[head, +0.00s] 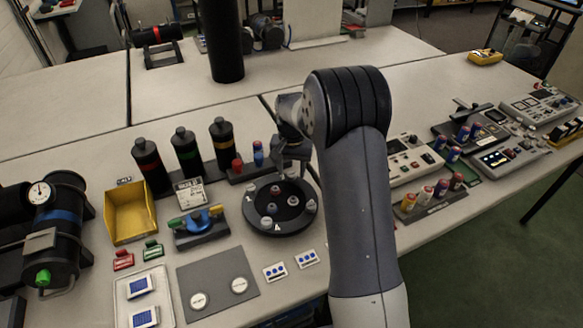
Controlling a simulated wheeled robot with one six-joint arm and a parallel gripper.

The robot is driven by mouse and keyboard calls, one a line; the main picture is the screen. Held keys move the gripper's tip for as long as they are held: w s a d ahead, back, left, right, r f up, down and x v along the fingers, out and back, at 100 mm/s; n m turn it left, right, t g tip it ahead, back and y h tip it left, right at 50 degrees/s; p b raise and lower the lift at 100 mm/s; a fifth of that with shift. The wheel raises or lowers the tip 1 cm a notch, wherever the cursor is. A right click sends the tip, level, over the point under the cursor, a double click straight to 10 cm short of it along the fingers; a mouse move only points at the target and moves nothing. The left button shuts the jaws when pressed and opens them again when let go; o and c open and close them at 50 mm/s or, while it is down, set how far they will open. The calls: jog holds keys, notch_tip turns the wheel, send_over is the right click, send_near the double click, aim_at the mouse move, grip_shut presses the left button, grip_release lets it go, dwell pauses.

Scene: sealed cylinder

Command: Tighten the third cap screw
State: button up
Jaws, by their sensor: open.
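A round black flange (283,228) lies on the table in the middle of the head view. Several small cap screws stand on it, among them a light one at the front left (266,222) and one near its middle (292,201). White digits are printed on the flange; one near the front edge looks like a 4. I cannot tell which screw is the third. My gripper (291,168) is open and points down over the back part of the flange. It partly hides the screws there. I cannot tell whether it touches one.
Left of the flange are a blue-and-yellow tool in a holder (202,221), a yellow bin (130,214) and three black bottles (187,151). A red and a blue-topped piece stand on a rack (247,172) behind. A grey mat (218,284) lies in front. Instruments (410,160) crowd the right.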

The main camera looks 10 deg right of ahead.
aim_at(292, 174)
notch_tip(292, 174, up, 11)
dwell(0.5)
jog(key=shift+f, duration=0.25)
notch_tip(292, 174, down, 11)
jog(key=shift+r, duration=0.1)
dwell(0.4)
jog(key=shift+r, duration=0.1)
